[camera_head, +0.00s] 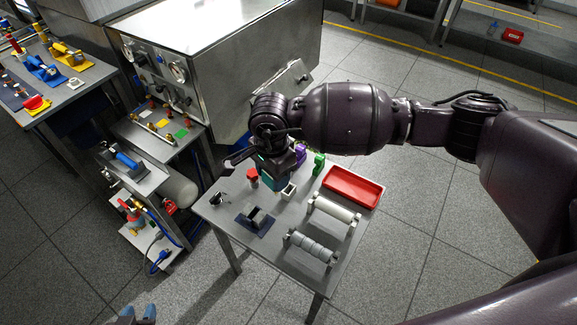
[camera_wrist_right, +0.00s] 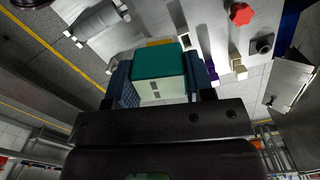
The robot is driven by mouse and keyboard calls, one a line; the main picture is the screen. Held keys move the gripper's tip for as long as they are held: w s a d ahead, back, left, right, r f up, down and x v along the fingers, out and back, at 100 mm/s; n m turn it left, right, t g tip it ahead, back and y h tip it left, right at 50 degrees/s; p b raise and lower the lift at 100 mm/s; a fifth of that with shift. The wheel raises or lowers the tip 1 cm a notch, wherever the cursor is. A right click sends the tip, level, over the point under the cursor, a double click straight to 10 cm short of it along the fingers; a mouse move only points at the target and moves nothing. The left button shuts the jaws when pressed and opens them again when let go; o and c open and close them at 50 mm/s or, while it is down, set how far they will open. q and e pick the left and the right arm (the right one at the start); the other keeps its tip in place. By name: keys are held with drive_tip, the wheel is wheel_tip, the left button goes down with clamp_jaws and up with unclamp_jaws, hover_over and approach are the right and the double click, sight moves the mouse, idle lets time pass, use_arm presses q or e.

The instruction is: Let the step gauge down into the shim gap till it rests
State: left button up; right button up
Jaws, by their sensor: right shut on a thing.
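My right gripper (camera_head: 274,172) hangs over the small steel table, shut on a teal block with a pale slotted face, which I take as the step gauge (camera_wrist_right: 160,63). In the right wrist view the blue pads of the right gripper (camera_wrist_right: 162,84) press on both sides of it. A grey block with a dark opening on a dark blue base (camera_head: 256,221), perhaps the shim gap, stands on the table just in front of the gripper. The gauge appears held above the table, apart from that block. My left gripper (camera_head: 138,313) shows at the bottom edge, its two blue fingertips apart and empty.
On the steel table (camera_head: 225,226) stand a red tray (camera_head: 352,186), a pale roller (camera_head: 334,212), a grey stepped roller (camera_head: 312,247), a red knob (camera_head: 252,176), a small white open box (camera_head: 288,191) and a green piece (camera_head: 319,163). A large steel cabinet (camera_head: 235,60) rises behind.

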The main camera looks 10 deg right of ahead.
drive_tip(key=a+m, duration=0.1)
drive_tip(key=m, duration=0.1)
drive_tip(key=a+f+m, duration=0.1)
drive_tip(key=shift+w+a+f+m, duration=0.1)
drive_tip(key=shift+w+f+m, duration=0.1)
drive_tip(key=shift+m, duration=0.2)
drive_tip(key=shift+w+a+f+m+p, duration=0.2)
drive_tip(key=shift+a+f+m, duration=0.45)
drive_tip(key=shift+m, duration=1.2)
drive_tip(key=shift+w+a+f+m+p, duration=0.2)
drive_tip(key=shift+a+f+m, duration=0.45)
drive_tip(key=shift+m, duration=1.25)
drive_tip(key=shift+w+a+f+m+b, duration=0.1)
drive_tip(key=shift+w+a+f+m, duration=0.35)
drive_tip(key=shift+m, duration=1.4)
drive_tip(key=shift+s+a+f, duration=0.1)
drive_tip(key=shift+s+f, duration=0.1)
